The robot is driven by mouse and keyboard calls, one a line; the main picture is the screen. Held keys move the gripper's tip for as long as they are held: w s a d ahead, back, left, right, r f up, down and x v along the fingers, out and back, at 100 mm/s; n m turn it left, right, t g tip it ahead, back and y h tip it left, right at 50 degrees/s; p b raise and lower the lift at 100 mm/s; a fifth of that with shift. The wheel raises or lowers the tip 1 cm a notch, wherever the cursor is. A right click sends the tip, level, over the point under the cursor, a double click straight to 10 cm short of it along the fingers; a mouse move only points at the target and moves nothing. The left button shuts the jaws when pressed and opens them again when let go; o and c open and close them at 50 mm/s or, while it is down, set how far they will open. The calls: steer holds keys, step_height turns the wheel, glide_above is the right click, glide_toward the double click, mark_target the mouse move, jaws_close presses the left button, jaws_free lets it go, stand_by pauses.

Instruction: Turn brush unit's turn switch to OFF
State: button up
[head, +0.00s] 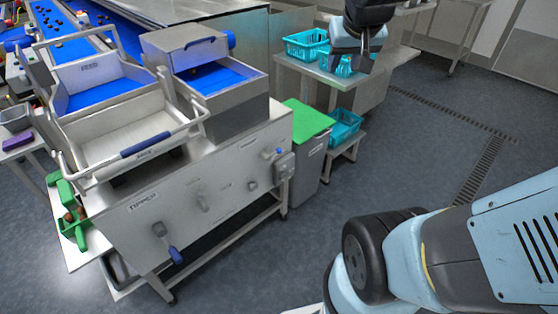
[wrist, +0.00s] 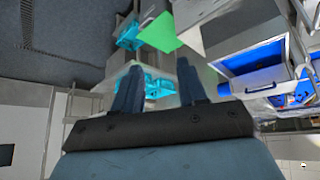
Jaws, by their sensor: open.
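The machine's sloping front panel (head: 190,200) carries several controls. The label "TIPPER" shows at its left, above a blue-handled lever (head: 174,254). Two small grey controls, one left (head: 203,201) and one right (head: 252,185), sit along the panel; their labels are too small to read. A grey box with a switch (head: 284,166) sits at the panel's right end, with a blue knob (head: 279,151) by it. I cannot tell which is the brush unit's turn switch or its setting. My gripper (head: 352,64) is open and empty, well away from the panel; its fingers also show in the wrist view (wrist: 157,85).
A green-lidded bin (head: 310,118) stands right of the panel. Turquoise crates (head: 306,43) sit on a steel table behind, and another crate (head: 345,126) on a low stand. A tray with a blue-grip handle (head: 145,145) tops the machine. The floor right of it is clear.

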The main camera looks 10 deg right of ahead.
steer(key=w+d+f+t, duration=0.1)
steer(key=w+d+f, duration=0.15)
steer(key=w, duration=0.45)
steer(key=w+d+f+m, duration=0.1)
steer(key=w+d+f, duration=0.1)
steer(key=w+f, duration=0.35)
steer(key=w+d+f+t, duration=0.1)
steer(key=w+d+f, duration=0.1)
steer(key=w, duration=0.7)
steer(key=w+d+f+t, duration=0.1)
steer(key=w+d+f, duration=0.1)
steer(key=w+f, duration=0.7)
steer(key=m+t+y, duration=0.6)
steer(key=m+y, duration=0.4)
glide_toward(285, 178)
steer(key=x, duration=0.8)
steer(key=shift+w+f, duration=0.3)
steer(key=shift+f, duration=0.1)
